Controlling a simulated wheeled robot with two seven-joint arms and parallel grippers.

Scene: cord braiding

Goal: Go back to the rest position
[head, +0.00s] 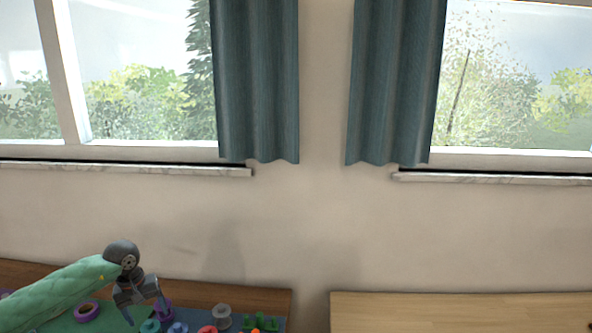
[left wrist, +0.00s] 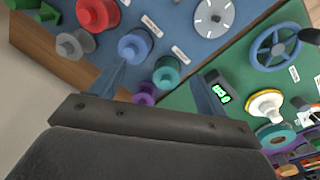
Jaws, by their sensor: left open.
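My left gripper (head: 145,312) is at the lower left of the head view, above the board on the table, with its fingers pointing down. In the left wrist view its two blue fingers (left wrist: 157,88) are spread apart with nothing held between them. A blue spool (left wrist: 135,46), a teal spool (left wrist: 167,71) and a purple spool (left wrist: 144,96) stand near the fingers in that view. A red spool (left wrist: 97,14) and a grey spool (left wrist: 75,45) stand farther left. My right gripper shows in neither view. I cannot make out any cord.
The board's green part carries a blue handwheel (left wrist: 275,48), a digital display (left wrist: 217,88) and a cream knob (left wrist: 265,104). A grey dial (left wrist: 213,17) is on its blue part. A bare wooden table (head: 450,312) stands to the right, beyond a gap. The wall (head: 320,230) rises behind.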

